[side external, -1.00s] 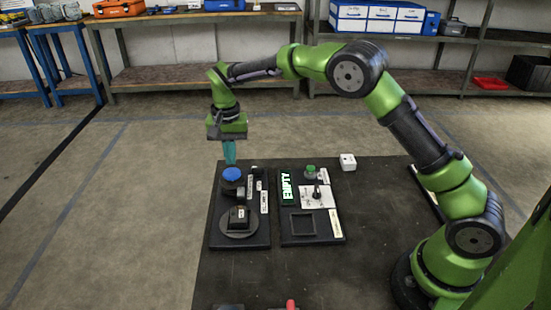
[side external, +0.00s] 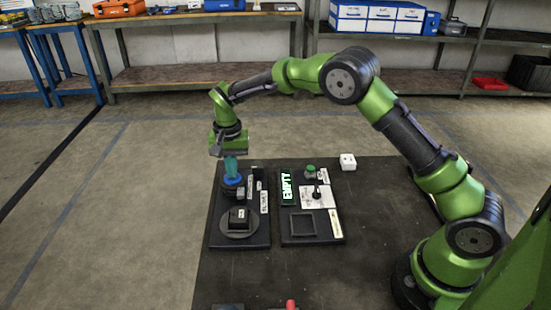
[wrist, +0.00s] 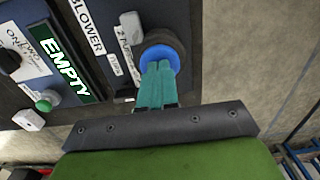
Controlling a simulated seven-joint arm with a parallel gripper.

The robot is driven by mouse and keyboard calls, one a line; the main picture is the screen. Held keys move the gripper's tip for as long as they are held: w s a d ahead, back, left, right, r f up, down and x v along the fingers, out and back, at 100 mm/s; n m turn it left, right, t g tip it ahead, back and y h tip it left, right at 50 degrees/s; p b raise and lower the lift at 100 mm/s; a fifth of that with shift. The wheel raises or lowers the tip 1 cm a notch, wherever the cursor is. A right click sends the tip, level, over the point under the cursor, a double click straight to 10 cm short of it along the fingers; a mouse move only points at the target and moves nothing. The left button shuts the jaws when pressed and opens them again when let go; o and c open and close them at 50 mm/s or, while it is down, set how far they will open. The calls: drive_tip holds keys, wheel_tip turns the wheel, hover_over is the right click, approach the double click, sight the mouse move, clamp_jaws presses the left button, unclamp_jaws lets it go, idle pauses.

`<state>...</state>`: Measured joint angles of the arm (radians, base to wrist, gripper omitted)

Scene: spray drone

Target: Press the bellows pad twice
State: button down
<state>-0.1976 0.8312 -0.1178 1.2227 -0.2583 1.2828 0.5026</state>
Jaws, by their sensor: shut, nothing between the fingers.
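The bellows pad, a round blue cap on a dark round base, stands at the far end of the left panel in the side view (side external: 232,182). In the wrist view the blue cap (wrist: 168,50) shows beyond my fingers. My gripper (side external: 231,178) is shut and empty, its teal fingers pointing down over the pad. In the wrist view the fingertips (wrist: 158,66) overlap the near part of the blue cap. They look in contact with it or very close; I cannot tell how far the cap is pressed.
The left panel also carries a black block on a round grey disc (side external: 238,220). The right panel has a lit EMPTY sign (side external: 287,188), a green button (side external: 310,169), a knob (side external: 317,192) and a square frame (side external: 303,224). A white cube (side external: 348,161) sits behind it.

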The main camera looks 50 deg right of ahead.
drive_tip(key=shift+f, duration=0.25)
wheel_tip(320, 180, up, 14)
drive_tip(key=shift+r, duration=0.25)
idle(0.9)
drive_tip(key=s+d+r+n+t, duration=0.1)
drive_tip(key=s+t, duration=0.1)
drive_tip(key=s, duration=0.7)
drive_tip(key=s+d+r+n+t+y, duration=0.1)
drive_tip(key=s+r+n+t, duration=0.1)
drive_tip(key=s, duration=0.8)
drive_tip(key=s+d+r+n+t+y, duration=0.1)
drive_tip(key=s+n+t, duration=0.1)
drive_tip(key=s, duration=0.8)
drive_tip(key=shift+s+d+r+t, duration=0.3)
drive_tip(key=shift+r+t, duration=0.1)
drive_tip(key=shift+t, duration=0.2)
